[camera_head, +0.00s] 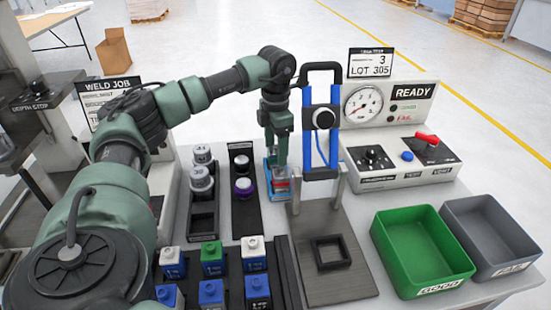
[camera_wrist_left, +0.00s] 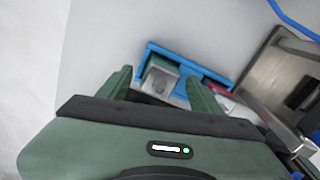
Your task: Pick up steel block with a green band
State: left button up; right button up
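My left gripper (camera_head: 279,172) points down over a blue-rimmed tray (camera_head: 268,188) behind the middle of the bench. In the left wrist view, the two green fingers of the gripper (camera_wrist_left: 160,88) are spread apart. A grey metal block with green on it (camera_wrist_left: 162,78) lies between them, at the tray (camera_wrist_left: 205,72). Gaps appear to show beside the block, so the fingers look open around it. Its lower part is hidden by the gripper body. In the head view the fingers hide most of the tray's contents. My right gripper is out of view.
A steel plate fixture (camera_head: 330,285) with a blue-railed press (camera_head: 321,120) stands close right of the gripper. Green (camera_head: 420,250) and grey (camera_head: 495,235) bins are at the right. Racks of capped blocks (camera_head: 212,262) and cylinders (camera_head: 202,180) stand at the left.

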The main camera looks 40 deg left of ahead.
pick_arm(q)
grip_shut()
jog(key=shift+r, duration=0.2)
